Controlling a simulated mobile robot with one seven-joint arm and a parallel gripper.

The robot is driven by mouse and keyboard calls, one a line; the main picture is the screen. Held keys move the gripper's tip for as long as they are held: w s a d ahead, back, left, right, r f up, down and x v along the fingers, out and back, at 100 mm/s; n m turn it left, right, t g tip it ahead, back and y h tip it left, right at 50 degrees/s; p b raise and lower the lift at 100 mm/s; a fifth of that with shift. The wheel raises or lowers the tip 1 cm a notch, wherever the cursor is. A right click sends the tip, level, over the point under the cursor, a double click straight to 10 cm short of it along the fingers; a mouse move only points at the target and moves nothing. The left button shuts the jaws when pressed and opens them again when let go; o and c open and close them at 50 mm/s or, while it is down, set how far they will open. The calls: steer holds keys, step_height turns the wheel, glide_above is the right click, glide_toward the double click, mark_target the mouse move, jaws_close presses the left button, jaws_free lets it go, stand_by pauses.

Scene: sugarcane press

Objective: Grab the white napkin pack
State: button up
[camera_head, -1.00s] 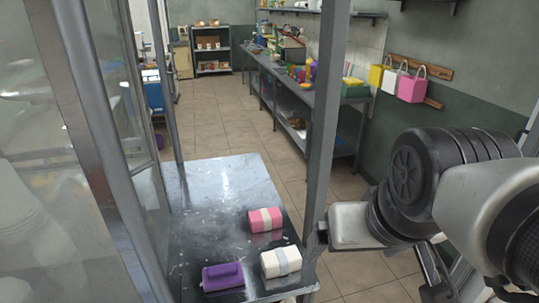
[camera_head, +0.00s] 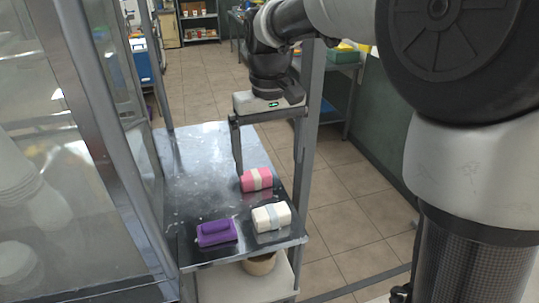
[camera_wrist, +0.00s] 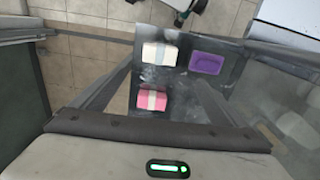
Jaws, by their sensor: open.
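The white napkin pack (camera_head: 271,217), with a pale grey band, lies on the metal table (camera_head: 200,160) near its front right corner. It also shows in the wrist view (camera_wrist: 160,54), beyond the pink pack. A pink pack (camera_head: 257,180) with a pale band lies just behind it. A purple item (camera_head: 216,232) lies to its left. My gripper (camera_head: 268,172) points down over the table, fingers wide apart and empty. In the wrist view (camera_wrist: 163,76) the pink pack sits between the fingers in the picture, closer to the gripper than the white pack.
A grey upright post (camera_head: 308,140) stands at the table's right edge, close to my gripper's right finger. A glass-sided metal frame (camera_head: 110,150) borders the left side. A lower shelf (camera_head: 245,284) holds a round tan object. Tiled floor on the right is clear.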

steer(key=b, duration=0.1)
glide_toward(271, 211)
steer(key=f, duration=0.5)
steer(key=shift+w+a+f, duration=0.1)
steer(key=shift+w+a, duration=0.05)
steer(key=shift+w, duration=0.2)
steer(key=shift+s+d+f+b, duration=0.1)
steer(key=shift+f+b, duration=0.05)
steer(key=shift+f, duration=0.75)
steer(key=shift+s+d+f+b, duration=0.1)
steer(key=shift+s+f+b, duration=0.1)
steer(key=shift+f, duration=0.7)
steer(key=shift+s+f+b, duration=0.1)
steer(key=shift+f+b, duration=0.05)
steer(key=shift+f, duration=0.75)
steer(key=shift+c, duration=0.2)
steer(key=c, duration=1.2)
steer(key=shift+o, duration=0.2)
steer(key=shift+r, duration=0.1)
